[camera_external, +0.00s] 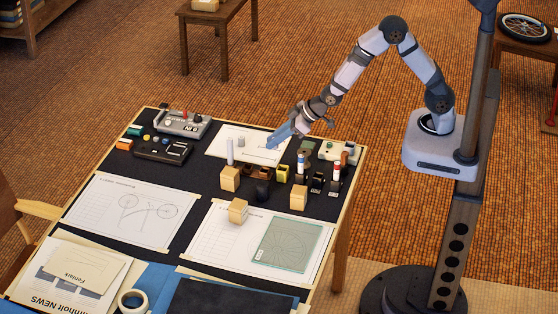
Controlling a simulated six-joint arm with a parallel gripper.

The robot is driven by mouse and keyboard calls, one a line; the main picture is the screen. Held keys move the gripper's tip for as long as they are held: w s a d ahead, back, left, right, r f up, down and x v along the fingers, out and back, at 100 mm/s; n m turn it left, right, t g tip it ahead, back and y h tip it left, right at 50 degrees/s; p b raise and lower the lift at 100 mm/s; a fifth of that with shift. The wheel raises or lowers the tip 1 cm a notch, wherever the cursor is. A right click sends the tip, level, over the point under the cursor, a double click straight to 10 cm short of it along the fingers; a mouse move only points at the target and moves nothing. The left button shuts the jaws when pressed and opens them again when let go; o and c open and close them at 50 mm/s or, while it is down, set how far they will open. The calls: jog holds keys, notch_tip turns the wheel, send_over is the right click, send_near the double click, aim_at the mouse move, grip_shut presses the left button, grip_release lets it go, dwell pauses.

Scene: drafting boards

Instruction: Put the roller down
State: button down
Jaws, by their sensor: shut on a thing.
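My gripper (294,125) is above the far side of the dark drafting board (190,207), pointing down and to the left. It is shut on a light blue, long piece (279,135), which I take to be the roller; it is small and its shape is not clear. The piece is tilted, with its lower end over a white sheet (222,136) at the back of the board. I cannot tell whether it touches the sheet.
A white cylinder (230,151) and a short grey one (241,141) stand close by. Wooden blocks (230,179), small dark holders (317,183) and red-topped bottles (336,170) crowd to the front and right. Grey devices (183,123) stand at the back left.

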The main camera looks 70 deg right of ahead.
jog(key=s+a+f+n+g+y+p, duration=0.15)
jog(key=s+a+n+y+p, duration=0.35)
jog(key=a, duration=0.7)
jog(key=s+a+f+n+g+p, duration=0.1)
jog(key=s+a+n+g+p, duration=0.15)
jog(key=s+a, duration=0.7)
notch_tip(320, 180, up, 3)
jog(key=n, duration=0.2)
send_over(268, 246)
jog(key=s+d, duration=0.2)
jog(key=d, duration=0.1)
jog(key=shift+f+y, duration=0.2)
jog(key=shift+y, duration=0.2)
jog(key=shift+m, duration=0.45)
jog(key=shift+f+p, duration=0.8)
jog(key=shift+f, duration=4.2)
jog(key=shift+f, duration=0.1)
